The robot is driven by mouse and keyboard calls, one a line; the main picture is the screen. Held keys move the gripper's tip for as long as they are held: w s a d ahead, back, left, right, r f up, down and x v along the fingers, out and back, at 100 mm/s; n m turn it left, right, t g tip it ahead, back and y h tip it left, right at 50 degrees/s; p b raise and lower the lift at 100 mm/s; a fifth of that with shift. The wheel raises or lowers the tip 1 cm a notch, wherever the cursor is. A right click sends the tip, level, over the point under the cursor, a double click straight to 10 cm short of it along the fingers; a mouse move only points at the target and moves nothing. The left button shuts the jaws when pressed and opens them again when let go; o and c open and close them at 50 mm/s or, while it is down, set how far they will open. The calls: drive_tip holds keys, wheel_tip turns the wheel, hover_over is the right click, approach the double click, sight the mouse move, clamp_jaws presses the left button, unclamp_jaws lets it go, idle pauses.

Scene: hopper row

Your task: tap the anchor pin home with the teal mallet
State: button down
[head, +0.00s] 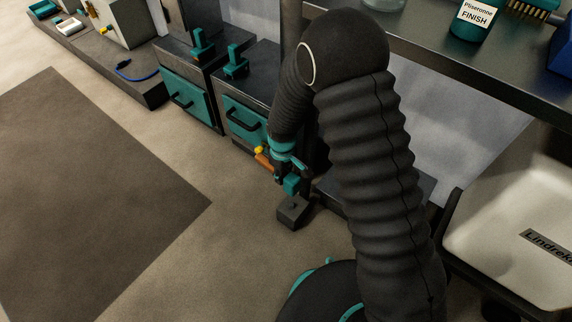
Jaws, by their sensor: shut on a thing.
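My gripper (279,172) is low in front of the hopper row, partly hidden by my own arm. It is shut on the teal mallet (293,186), whose teal head shows just below and right of the jaws. An orange-brown piece with a yellow end, which looks like the mallet's handle, sticks out to the upper left. A small dark block (292,214) stands on the floor just below the mallet head. A small dark spot on its top may be the anchor pin; it is too small to tell its height. I cannot tell whether the mallet touches it.
Hopper units with teal fronts (187,98) and black handles stand behind and left of the gripper. A shelf (435,48) with a teal "FINISH" container (471,20) is at upper right. A pale bin (510,235) stands at right. Open floor with a dark mat (85,190) lies left.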

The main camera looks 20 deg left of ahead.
drive_tip(key=shift+d, duration=0.15)
drive_tip(key=shift+f+b, duration=1.9)
drive_tip(key=shift+f, duration=0.55)
drive_tip(key=shift+f, duration=0.1)
drive_tip(key=shift+s, duration=0.1)
idle(0.5)
idle(1.0)
idle(1.4)
